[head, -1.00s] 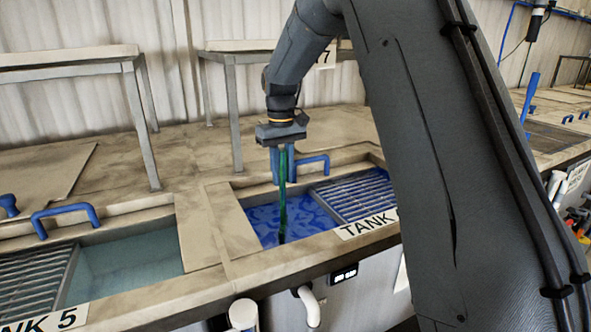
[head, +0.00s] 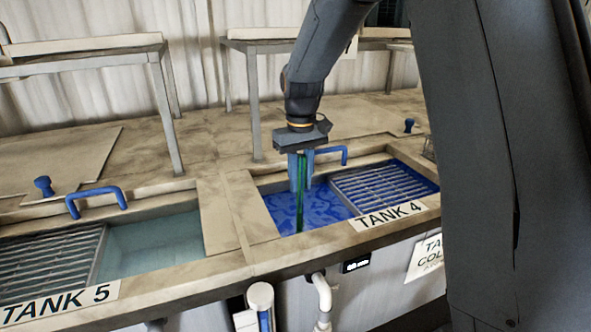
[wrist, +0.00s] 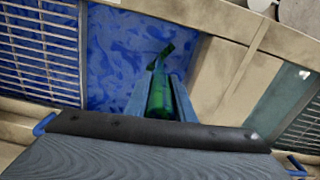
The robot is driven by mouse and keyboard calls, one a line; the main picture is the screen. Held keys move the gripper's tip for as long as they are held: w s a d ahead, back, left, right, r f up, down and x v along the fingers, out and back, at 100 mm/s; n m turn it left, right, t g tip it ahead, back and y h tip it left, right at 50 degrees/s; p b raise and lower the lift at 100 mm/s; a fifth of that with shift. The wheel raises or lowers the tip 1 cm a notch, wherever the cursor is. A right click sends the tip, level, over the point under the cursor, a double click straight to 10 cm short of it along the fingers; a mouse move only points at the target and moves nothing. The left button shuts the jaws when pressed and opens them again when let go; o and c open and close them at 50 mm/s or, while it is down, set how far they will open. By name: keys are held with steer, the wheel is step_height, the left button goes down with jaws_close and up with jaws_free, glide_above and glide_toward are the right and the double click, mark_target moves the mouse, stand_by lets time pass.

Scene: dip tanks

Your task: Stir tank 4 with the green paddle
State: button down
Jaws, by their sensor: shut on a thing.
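Tank 4 (head: 285,211) holds blue liquid in its open left part, with a metal grating (head: 378,190) over its right part and a "TANK 4" label (head: 388,215) on the front rim. My gripper (head: 301,183) points down over the open part, its blue fingers shut on the green paddle (head: 300,205). The paddle hangs close to upright and its lower end reaches the blue liquid. In the wrist view, the green paddle (wrist: 159,92) runs out from between the fingers, with its dark green end (wrist: 160,56) against the blue liquid. How deep it sits I cannot tell.
Tank 5 (head: 150,245), with pale green liquid and a grating (head: 50,265), lies to the left. Blue handles (head: 96,198) stand behind the tanks. A raised metal-legged table (head: 165,110) stands behind. Pipes (head: 322,295) run below the front edge.

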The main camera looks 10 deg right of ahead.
steer(key=shift+s+d+r, duration=0.1)
steer(key=shift+s+d, duration=0.05)
steer(key=shift+s, duration=0.4)
steer(key=shift+d, duration=0.15)
steer(key=w+d, duration=0.3)
steer(key=d, duration=1)
steer(key=w+a, duration=0.2)
steer(key=w, duration=0.7)
steer(key=s+a, duration=0.3)
steer(key=a, duration=1)
steer(key=s, duration=0.3)
steer(key=s+d, duration=0.1)
steer(key=s, duration=0.5)
steer(key=shift+d, duration=0.35)
steer(key=w+d, duration=0.5)
steer(key=shift+w+d, duration=0.3)
